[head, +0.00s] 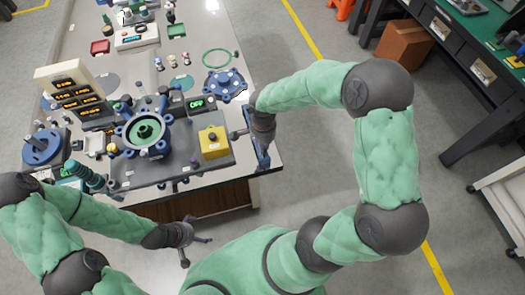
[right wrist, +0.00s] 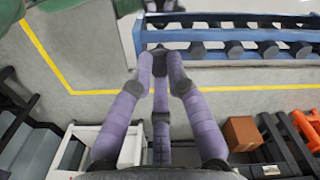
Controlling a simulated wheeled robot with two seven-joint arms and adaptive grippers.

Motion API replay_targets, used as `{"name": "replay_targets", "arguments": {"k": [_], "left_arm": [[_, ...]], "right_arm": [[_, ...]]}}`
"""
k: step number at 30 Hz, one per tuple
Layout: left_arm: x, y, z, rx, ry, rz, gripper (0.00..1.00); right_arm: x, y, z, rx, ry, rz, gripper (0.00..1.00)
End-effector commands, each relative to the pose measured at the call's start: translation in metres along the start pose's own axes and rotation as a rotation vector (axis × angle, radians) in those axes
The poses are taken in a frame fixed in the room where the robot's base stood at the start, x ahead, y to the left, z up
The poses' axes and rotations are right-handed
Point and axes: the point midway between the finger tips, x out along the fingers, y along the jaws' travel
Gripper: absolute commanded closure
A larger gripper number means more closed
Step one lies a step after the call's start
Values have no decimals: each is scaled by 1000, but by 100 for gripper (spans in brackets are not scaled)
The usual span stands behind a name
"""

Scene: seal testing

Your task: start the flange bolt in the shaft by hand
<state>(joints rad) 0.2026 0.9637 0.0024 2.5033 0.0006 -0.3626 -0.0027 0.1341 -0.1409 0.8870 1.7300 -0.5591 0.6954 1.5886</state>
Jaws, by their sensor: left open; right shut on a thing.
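A blue round fixture (head: 128,133) with a green ring and dark centre stands on the grey base; I cannot tell clearly whether the shaft is in it. My right gripper (head: 256,137) is at the table's right edge, beside a blue rack (head: 263,157). In the right wrist view its purple fingers (right wrist: 160,62) close together on a small dark piece, perhaps the flange bolt, mostly hidden by the fingertips. The blue rack (right wrist: 225,70) with several dark round ends lies just beyond them. My left gripper (head: 188,236) is open and empty, in front of the table edge.
A yellow block (head: 213,142) stands between the fixture and the rack. A blue flanged part (head: 225,84) is behind it, and another blue disc part (head: 42,147) is at the left. A display panel (head: 75,93) stands at the back left.

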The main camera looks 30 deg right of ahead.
Motion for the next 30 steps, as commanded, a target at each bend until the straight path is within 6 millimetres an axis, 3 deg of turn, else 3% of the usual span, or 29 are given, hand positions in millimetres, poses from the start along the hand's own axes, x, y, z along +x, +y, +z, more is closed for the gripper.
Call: {"name": "replay_targets", "arguments": {"k": [24, 30], "left_arm": [[-26, 9, 1, 0, 0, 0, 0], [-28, 10, 1, 0, 0, 0, 0]], "right_arm": [[-43, 0, 0, -1, 0, 0, 100], [-46, 0, 0, -1, 0, 1, 100]]}}
